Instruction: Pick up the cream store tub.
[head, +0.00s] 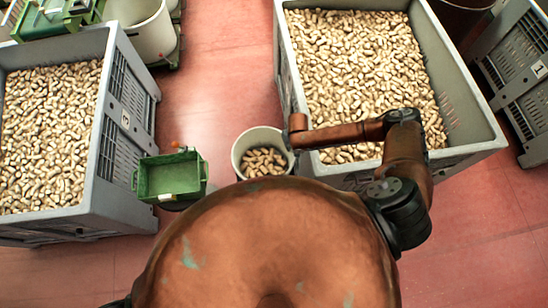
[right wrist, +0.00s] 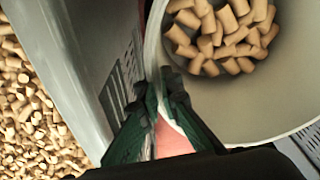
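The cream store tub (head: 262,135) stands on the floor between two large grey crates, with a layer of corks (head: 264,161) in it. In the right wrist view the tub (right wrist: 255,112) fills the upper right, and its near rim runs between my green fingers. My right gripper (right wrist: 160,86) has its dark fingertips close together, one on each side of the tub's wall, and looks shut on it. In the head view my right forearm reaches left to the tub's right edge, and the fingers are hidden below the wrist. My left gripper is not in view.
A grey crate full of corks (head: 291,76) stands close on the tub's right. Another crate (head: 118,120) is at the left. A green tray (head: 170,178) stands just left of the tub. Another cream tub (head: 152,35) is at the upper left. Red floor lies open behind.

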